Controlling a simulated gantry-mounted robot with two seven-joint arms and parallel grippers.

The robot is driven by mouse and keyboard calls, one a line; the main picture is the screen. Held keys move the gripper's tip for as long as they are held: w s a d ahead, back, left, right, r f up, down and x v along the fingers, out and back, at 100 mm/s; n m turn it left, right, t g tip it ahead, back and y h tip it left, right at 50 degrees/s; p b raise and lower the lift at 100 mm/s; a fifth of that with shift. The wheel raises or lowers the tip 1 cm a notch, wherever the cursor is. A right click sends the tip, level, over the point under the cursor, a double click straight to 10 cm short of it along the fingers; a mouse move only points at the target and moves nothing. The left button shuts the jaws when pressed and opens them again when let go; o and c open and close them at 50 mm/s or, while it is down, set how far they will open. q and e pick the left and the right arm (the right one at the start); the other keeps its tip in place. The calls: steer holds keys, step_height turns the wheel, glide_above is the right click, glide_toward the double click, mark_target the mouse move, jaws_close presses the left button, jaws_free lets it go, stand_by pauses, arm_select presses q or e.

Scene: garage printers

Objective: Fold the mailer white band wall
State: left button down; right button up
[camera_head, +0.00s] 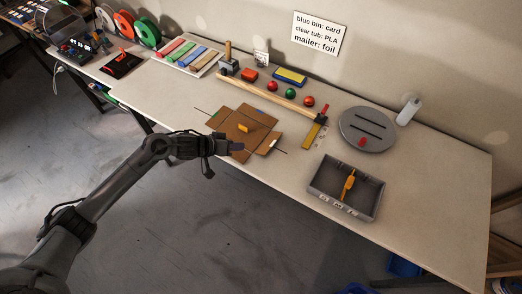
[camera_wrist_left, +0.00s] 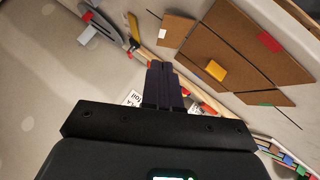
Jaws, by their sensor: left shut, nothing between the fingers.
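The mailer (camera_head: 239,136) is a flat brown cardboard cross with several walls spread out on the table, and a yellow block (camera_head: 243,127) lies on its middle. The wall with the white band (camera_head: 273,143) is at its right side and looks flat; its white band (camera_wrist_left: 162,33) also shows in the left wrist view, at the top. A red band (camera_wrist_left: 268,41) and a green band (camera_wrist_left: 265,104) mark other walls. My left gripper (camera_head: 238,147) is shut and empty over the mailer's near side, hiding part of it. My right gripper is not in view.
A grey tray (camera_head: 318,187) with a yellow tool stands to the right. A long wooden bar (camera_head: 270,92), coloured balls and a grey disc (camera_head: 367,130) lie behind. The tabletop between mailer and tray is mostly clear.

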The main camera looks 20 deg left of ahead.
arm_select(q)
steer(key=b+x, duration=0.1)
steer(key=x, duration=0.8)
steer(key=shift+w+f, duration=0.2)
steer(key=shift+f, duration=0.1)
steer(key=shift+s+d+f, duration=0.1)
steer(key=shift+d+f, duration=0.2)
steer(key=shift+f, duration=0.2)
steer(key=shift+s+d+f, duration=0.1)
steer(key=shift+d+f, duration=0.15)
steer(key=shift+f, duration=0.2)
steer(key=shift+d+f, duration=0.35)
steer(key=shift+f, duration=0.35)
